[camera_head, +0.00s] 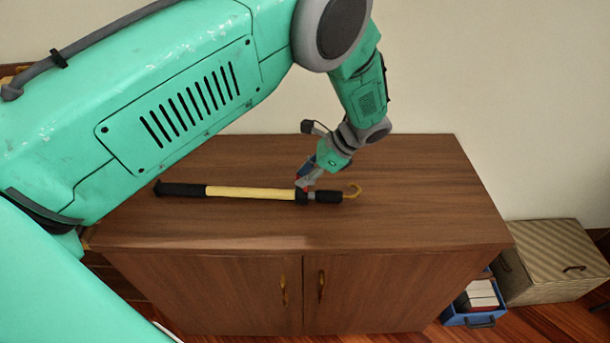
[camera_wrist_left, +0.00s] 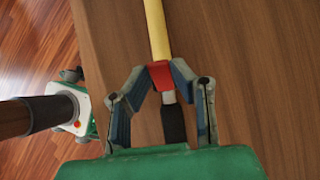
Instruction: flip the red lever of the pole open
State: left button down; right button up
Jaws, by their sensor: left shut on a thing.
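The pole (camera_head: 250,192) lies flat across the wooden cabinet top, with a yellow shaft, black grips and a hooked brass-coloured tip at its right end. Its red lever (camera_wrist_left: 161,75) sits at the joint between the yellow shaft and the black section. My left gripper (camera_head: 304,190) reaches down from above onto this joint. In the left wrist view its fingers (camera_wrist_left: 162,78) are shut on the red lever, one on each side. In the head view the lever is mostly hidden by the fingers. My right gripper is not in view.
The cabinet top (camera_head: 420,205) is clear around the pole. A striped box (camera_head: 556,262) and a blue crate (camera_head: 474,319) with books stand on the floor to the right. A pale wall (camera_head: 500,90) rises behind the cabinet.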

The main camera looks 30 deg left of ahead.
pick_arm(q)
jog(key=c, duration=1.4)
grip_release()
jog(key=shift+d+r, duration=0.15)
jog(key=shift+r, duration=0.05)
jog(key=v, duration=1.1)
jog(key=shift+w+d+r, duration=0.15)
jog(key=shift+w+d, duration=0.05)
jog(key=shift+w, duration=0.05)
